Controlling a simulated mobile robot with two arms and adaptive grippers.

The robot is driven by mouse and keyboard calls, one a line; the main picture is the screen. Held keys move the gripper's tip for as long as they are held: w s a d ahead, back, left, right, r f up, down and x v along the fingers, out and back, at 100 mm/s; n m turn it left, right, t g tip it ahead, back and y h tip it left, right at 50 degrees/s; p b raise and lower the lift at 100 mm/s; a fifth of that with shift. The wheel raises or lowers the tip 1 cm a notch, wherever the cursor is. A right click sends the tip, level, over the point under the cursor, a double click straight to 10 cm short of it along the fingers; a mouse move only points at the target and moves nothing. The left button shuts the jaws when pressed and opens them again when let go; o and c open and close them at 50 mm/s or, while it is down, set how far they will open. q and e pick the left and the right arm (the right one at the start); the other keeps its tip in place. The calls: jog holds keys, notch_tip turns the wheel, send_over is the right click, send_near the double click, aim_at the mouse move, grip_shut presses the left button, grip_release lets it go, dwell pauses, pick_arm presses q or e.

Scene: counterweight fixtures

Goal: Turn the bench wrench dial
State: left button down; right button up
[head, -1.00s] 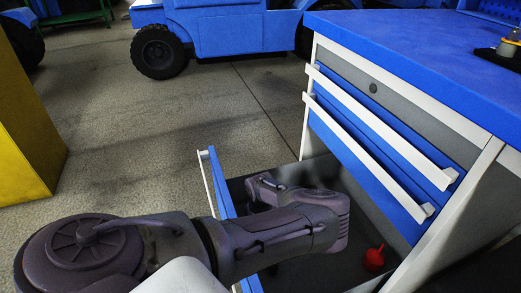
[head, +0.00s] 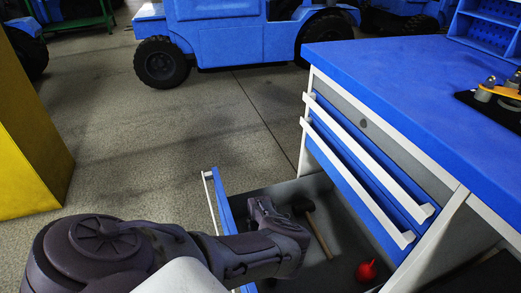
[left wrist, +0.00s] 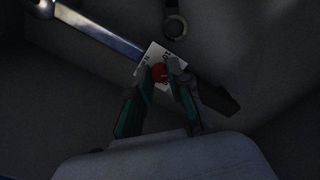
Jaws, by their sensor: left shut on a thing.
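A white square plate with dark marks (left wrist: 154,53) shows just behind the knob. A long metal bar (left wrist: 100,33), perhaps a wrench, runs behind the plate, with a dark end (left wrist: 219,97) past the fingers. The picture is dark, so I cannot tell how these parts join. In the head view my left arm reaches into the open drawer and hides its fingers. My right gripper is not in view.
The open drawer (head: 222,198) holds a hammer (head: 318,232) and a red oil can (head: 367,271). Shut drawers with white handles (head: 362,175) overhang it. The blue bench top (head: 400,80) carries a yellow tool on a black mat (head: 500,91). A yellow block (head: 30,150) stands left.

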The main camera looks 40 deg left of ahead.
pick_arm(q)
jog(key=shift+m, duration=0.4)
jog(key=c, duration=1.1)
grip_release()
jog(key=shift+r, duration=0.1)
notch_tip(320, 180, up, 12)
jog(key=shift+f, duration=0.1)
